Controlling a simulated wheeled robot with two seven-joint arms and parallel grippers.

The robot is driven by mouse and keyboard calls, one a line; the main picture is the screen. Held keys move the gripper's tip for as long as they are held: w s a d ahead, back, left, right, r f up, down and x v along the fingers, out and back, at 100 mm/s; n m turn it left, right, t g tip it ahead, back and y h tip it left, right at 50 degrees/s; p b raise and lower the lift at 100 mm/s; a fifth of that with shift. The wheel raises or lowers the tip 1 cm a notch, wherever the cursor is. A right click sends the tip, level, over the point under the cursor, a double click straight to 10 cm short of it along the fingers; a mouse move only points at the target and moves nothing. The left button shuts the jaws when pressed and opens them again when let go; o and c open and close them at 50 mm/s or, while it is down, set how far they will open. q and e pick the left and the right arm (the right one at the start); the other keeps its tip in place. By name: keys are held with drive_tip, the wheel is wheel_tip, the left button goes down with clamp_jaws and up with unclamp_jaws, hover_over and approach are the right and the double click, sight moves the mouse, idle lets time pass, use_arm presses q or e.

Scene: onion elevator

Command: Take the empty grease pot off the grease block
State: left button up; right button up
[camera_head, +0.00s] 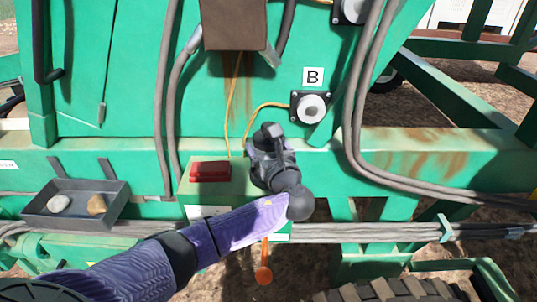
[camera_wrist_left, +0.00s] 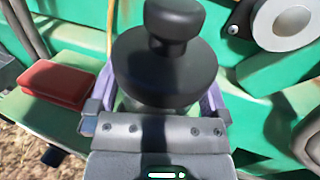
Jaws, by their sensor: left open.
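The grease pot (camera_wrist_left: 165,65) has a black, stepped lid with a round knob, and a pale, clear-looking body partly shows below it in the left wrist view. My left gripper (camera_head: 270,158) is open, with its purple fingers (camera_wrist_left: 158,93) on either side of the pot. I cannot tell whether the fingers touch it. In the head view the gripper mostly hides the pot, with a dark knob-like top (camera_head: 272,130) showing. A pale green block (camera_head: 228,184), apparently the grease block, lies beside and below the gripper. The pot's base is hidden. My right gripper is not in view.
A red box-like piece (camera_head: 210,171) sits on the block, left of the gripper. Thin yellow lines (camera_head: 228,125) run above it. A bearing labelled B (camera_head: 311,108) is close behind. A grey tray (camera_head: 75,204) with stones is at left. Thick cables (camera_head: 357,120) hang at right.

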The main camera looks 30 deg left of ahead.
use_arm(q)
drive_tip(key=c, duration=1.2)
